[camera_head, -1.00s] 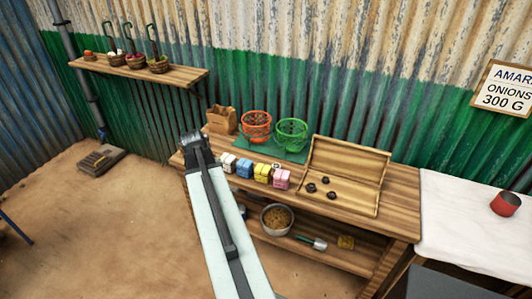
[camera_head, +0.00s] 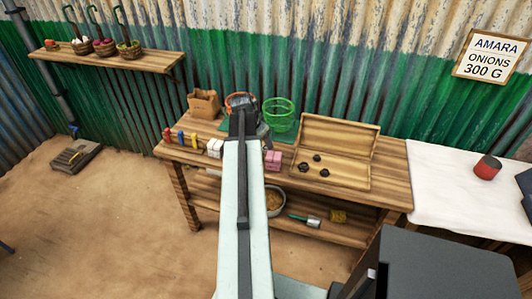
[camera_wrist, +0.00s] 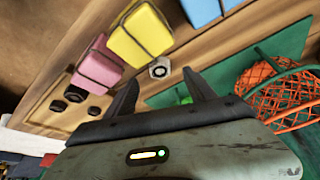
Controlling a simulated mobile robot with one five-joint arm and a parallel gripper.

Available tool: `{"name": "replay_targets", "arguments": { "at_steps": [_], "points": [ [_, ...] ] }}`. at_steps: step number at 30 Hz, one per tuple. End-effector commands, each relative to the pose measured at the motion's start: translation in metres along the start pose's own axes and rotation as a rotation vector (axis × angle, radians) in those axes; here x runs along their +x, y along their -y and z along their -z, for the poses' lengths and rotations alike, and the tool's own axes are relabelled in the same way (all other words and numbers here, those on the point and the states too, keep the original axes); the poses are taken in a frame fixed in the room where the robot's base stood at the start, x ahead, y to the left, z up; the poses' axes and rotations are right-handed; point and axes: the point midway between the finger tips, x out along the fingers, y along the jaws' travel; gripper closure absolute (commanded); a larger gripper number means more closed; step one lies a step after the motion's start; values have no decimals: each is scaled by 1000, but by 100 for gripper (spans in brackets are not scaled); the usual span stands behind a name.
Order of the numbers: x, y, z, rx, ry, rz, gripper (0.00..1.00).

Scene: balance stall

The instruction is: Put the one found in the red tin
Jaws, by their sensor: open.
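The red tin (camera_head: 487,167) stands on the white-covered table (camera_head: 440,190) at the right, well away from my gripper. My gripper (camera_head: 243,103) is over the back of the wooden bench, in front of the orange wire basket (camera_head: 238,97). In the wrist view my gripper (camera_wrist: 160,77) is open, with nothing seen held. A small round white piece with a dark centre (camera_wrist: 160,68) lies on the bench just beyond the fingertips. It is hidden behind my arm in the head view. Which thing is "the one found" I cannot tell.
Pink (camera_wrist: 95,68), yellow (camera_wrist: 143,32) and blue (camera_wrist: 200,8) strapped blocks line the bench beside the fingers. The orange basket (camera_wrist: 285,100) is close at right. A green basket (camera_head: 280,115), a paper bag (camera_head: 203,103) and an open wooden case (camera_head: 330,178) with black lumps stand nearby.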

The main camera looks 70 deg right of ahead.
Motion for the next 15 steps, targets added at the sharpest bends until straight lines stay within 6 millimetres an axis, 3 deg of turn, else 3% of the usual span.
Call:
{"name": "replay_targets", "arguments": {
  "at_steps": [9,15],
  "points": [
    [52,0,0,2,0,0,37],
    [50,0,2,1,0,0,37]
  ]
}}
